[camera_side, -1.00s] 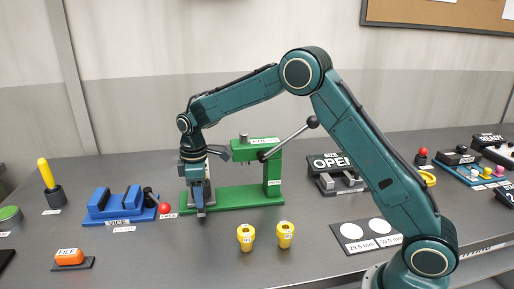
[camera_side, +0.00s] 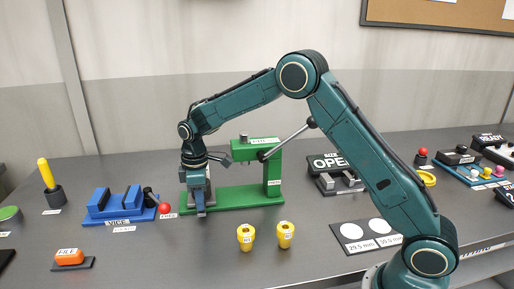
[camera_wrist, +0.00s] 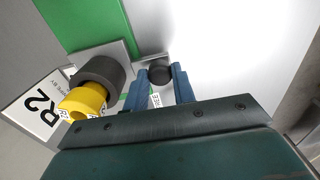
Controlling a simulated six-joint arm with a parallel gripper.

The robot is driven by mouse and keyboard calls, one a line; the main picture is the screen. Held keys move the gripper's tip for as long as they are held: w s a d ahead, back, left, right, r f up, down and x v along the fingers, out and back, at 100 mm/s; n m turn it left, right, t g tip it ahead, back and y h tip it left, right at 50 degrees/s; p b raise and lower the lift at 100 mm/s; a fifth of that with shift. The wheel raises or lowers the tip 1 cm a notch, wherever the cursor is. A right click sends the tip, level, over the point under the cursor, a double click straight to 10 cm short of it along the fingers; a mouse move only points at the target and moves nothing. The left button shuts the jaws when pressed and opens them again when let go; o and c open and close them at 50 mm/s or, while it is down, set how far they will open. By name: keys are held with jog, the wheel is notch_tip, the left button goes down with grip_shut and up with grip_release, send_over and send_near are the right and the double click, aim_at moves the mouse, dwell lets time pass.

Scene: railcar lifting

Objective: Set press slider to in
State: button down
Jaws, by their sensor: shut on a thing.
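The green press (camera_side: 232,198) stands at the back middle of the bench in the side view, with a long base, an upright and a lever with a black ball. My gripper (camera_side: 201,207) points down at the left end of the press base and hides that end. In the wrist view my gripper (camera_wrist: 160,80) has its two blue fingers closed on a round black knob (camera_wrist: 160,74), which appears to be the press slider's knob. A small white label, partly hidden, shows beside the fingers. The slider's body is mostly hidden.
A yellow bushing (camera_wrist: 82,101) sits at a dark grey cylinder (camera_wrist: 101,71) left of my fingers, by a plate marked R2. The blue vice (camera_side: 121,204) stands left of the press. Two yellow bushings (camera_side: 246,238) stand in front of it.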

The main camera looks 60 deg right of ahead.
jog(key=shift+s+d, duration=1.65)
jog(key=shift+d, duration=0.05)
jog(key=c, duration=1.1)
grip_release()
jog(key=shift+c, duration=0.2)
jog(key=shift+r, duration=0.15)
notch_tip(320, 180, up, 14)
jog(key=shift+f, duration=0.2)
